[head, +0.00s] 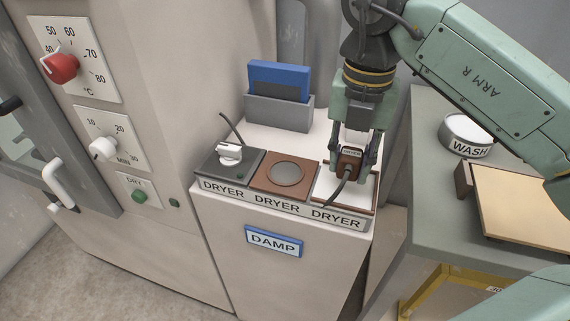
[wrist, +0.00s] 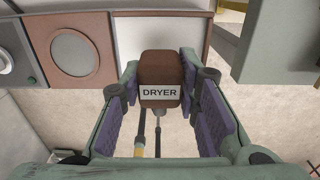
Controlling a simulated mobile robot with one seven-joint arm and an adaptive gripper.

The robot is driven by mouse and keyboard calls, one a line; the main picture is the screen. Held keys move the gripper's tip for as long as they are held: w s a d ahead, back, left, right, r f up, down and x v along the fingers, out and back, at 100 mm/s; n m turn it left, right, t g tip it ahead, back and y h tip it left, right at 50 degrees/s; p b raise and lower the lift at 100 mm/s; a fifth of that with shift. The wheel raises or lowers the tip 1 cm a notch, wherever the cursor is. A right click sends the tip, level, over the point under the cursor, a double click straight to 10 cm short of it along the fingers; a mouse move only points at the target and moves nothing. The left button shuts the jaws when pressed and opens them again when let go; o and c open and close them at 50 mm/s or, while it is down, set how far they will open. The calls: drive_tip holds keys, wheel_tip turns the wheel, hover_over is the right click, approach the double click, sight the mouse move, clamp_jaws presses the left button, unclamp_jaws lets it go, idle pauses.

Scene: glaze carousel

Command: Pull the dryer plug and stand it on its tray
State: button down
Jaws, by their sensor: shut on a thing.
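My gripper (head: 352,162) is shut on a brown plug (head: 350,158) marked DRYER, over the right-hand station of the cabinet top. A dark cord hangs from the plug. Beneath it is a white tray (head: 333,190) with a brown rim; I cannot tell whether the plug touches it. In the wrist view the plug (wrist: 160,72) sits between the purple pads of my gripper (wrist: 160,95), with the white tray (wrist: 135,40) behind it. The brown socket (head: 285,173) with a round grey face is empty, left of the tray.
A dark station (head: 212,168) with a white plug (head: 229,153) and cord is at the left. A grey holder (head: 278,113) with a blue item stands behind. A grey bench (head: 425,165) at right bears a WASH tin (head: 468,132) and a wooden board (head: 520,200).

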sight(348, 173)
drive_tip(key=shift+f+b, duration=1.45)
drive_tip(key=shift+f, duration=0.25)
drive_tip(key=c, duration=1.1)
unclamp_jaws()
drive_tip(key=shift+r, duration=0.1)
wheel_tip(348, 173, up, 8)
drive_tip(key=shift+f, duration=0.2)
wheel_tip(348, 173, up, 7)
drive_tip(key=p, duration=0.6)
